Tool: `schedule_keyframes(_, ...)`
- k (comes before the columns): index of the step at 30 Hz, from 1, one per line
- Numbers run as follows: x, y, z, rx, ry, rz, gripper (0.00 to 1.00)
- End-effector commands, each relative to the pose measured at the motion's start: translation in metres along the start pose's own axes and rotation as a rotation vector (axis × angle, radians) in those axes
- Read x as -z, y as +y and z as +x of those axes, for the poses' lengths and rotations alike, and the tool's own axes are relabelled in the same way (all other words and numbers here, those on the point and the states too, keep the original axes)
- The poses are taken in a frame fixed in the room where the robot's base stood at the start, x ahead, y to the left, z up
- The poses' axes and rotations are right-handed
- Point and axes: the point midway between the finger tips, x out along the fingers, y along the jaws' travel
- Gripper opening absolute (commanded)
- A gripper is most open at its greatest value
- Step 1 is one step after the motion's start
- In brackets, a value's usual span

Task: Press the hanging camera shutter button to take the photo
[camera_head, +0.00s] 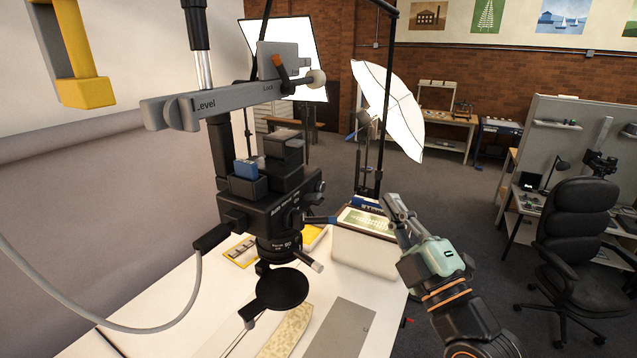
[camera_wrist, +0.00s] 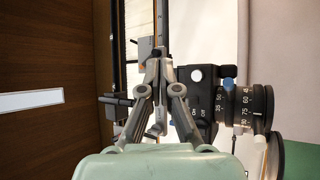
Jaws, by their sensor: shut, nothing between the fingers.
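The black camera (camera_head: 262,205) hangs lens-down from a grey arm above the white table. A blue block (camera_head: 246,168) sits on top of it. In the wrist view the camera body (camera_wrist: 197,100) is right of my fingers, with a pale round button (camera_wrist: 196,75) and "On" and "Off" lettering on its face. I cannot tell for certain that this button is the shutter. My gripper (camera_head: 391,203) is shut and empty, right of the camera and apart from it. It also shows in the wrist view (camera_wrist: 158,62), its tips pointing up the picture beside the camera.
A grey cable (camera_head: 150,328) loops from the camera's left side. A round black disc (camera_head: 282,290) hangs below the lens. A pale box (camera_head: 365,252) with a framed green picture stands between camera and arm. A dark upright pole (camera_head: 386,110) rises behind my gripper.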

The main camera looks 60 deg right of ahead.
Motion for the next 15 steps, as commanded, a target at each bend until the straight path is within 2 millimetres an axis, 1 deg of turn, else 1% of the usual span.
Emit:
schedule_keyframes(5,0.001,-0.001,0.001,0.001,0.001,0.001,0.00)
schedule_keyframes(8,0.004,-0.003,0.005,0.002,0.001,0.002,0.00)
schedule_keyframes(15,0.021,-0.018,0.028,0.005,0.002,0.004,0.00)
